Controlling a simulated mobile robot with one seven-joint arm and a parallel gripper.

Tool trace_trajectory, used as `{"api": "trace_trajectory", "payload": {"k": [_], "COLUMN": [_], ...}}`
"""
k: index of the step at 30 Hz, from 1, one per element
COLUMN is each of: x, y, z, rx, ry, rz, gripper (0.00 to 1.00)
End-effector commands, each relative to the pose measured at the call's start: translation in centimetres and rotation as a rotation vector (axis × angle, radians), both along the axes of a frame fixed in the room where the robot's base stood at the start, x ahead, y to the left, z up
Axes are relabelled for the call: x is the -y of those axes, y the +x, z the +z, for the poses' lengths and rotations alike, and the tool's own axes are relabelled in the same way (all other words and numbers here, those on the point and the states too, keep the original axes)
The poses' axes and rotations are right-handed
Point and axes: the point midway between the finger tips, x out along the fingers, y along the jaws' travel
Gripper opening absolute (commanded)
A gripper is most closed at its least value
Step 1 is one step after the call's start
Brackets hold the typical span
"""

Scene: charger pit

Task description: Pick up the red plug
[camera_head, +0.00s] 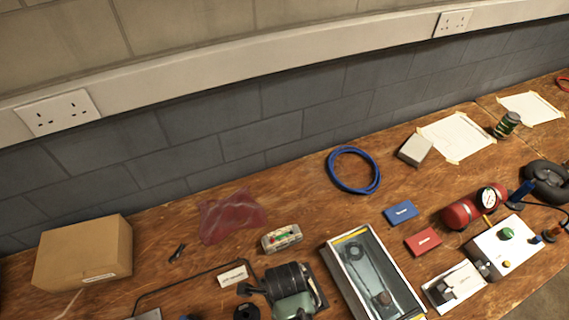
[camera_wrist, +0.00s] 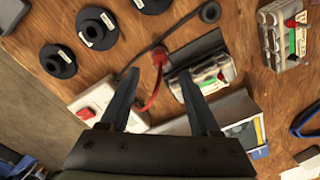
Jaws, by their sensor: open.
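In the wrist view a small red plug-like piece (camera_wrist: 160,57) sits where a black cable meets a short red lead (camera_wrist: 151,92). The red lead curves down toward a white box with a red switch (camera_wrist: 97,100). My gripper (camera_wrist: 158,72) is open, with one finger on each side of the red piece and lead. Nothing is held between the fingers. Whether the fingers are level with the red piece or above it I cannot tell. I cannot make out the red plug or my gripper in the head view.
A clear-cased connector block (camera_wrist: 206,78) lies close to the right finger, and another (camera_wrist: 283,35) farther right. Several black discs (camera_wrist: 97,27) stand at upper left. In the head view the bench holds a cardboard box (camera_head: 84,255), a blue cable coil (camera_head: 354,171) and a grey tray (camera_head: 338,262).

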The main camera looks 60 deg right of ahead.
Motion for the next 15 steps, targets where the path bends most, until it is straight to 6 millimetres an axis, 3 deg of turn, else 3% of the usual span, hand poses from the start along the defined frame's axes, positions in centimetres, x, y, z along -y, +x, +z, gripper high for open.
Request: {"api": "trace_trajectory", "payload": {"k": [8,15], "x": [0.0,0.1], "y": [0.0,0.1], "z": [-1.9,-5.0], "rx": [0.0,0.0], "ry": [0.0,-0.001], "rz": [0.001,0.001], "gripper": [0.63,0.63]}}
